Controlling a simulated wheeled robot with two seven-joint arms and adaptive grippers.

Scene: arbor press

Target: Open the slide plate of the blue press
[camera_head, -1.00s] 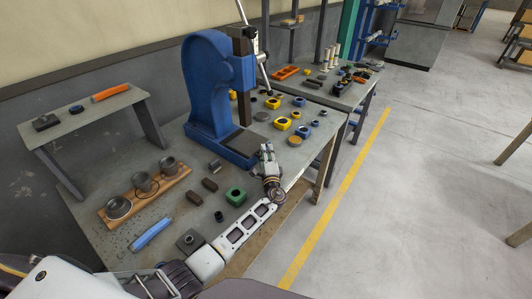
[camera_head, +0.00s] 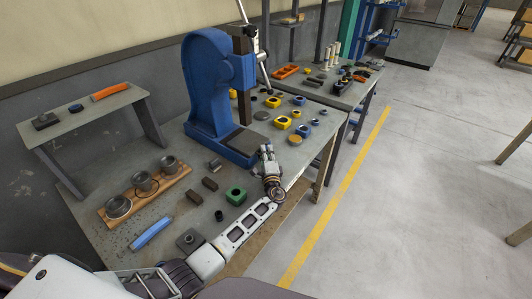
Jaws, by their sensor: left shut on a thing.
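The blue press (camera_head: 205,85) stands upright on the workbench, with its dark ram (camera_head: 243,100) above the base. The dark slide plate (camera_head: 243,141) lies on the press base below the ram. My left gripper (camera_head: 265,152) is at the front right edge of the base, beside the plate. It is shut on the slide plate's near edge; the gripped part is small and mostly hidden by the fingers. My right gripper is not in view.
Yellow and blue parts (camera_head: 282,122) lie right of the press. The press lever (camera_head: 265,70) rises behind the ram. Open floor lies to the right.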

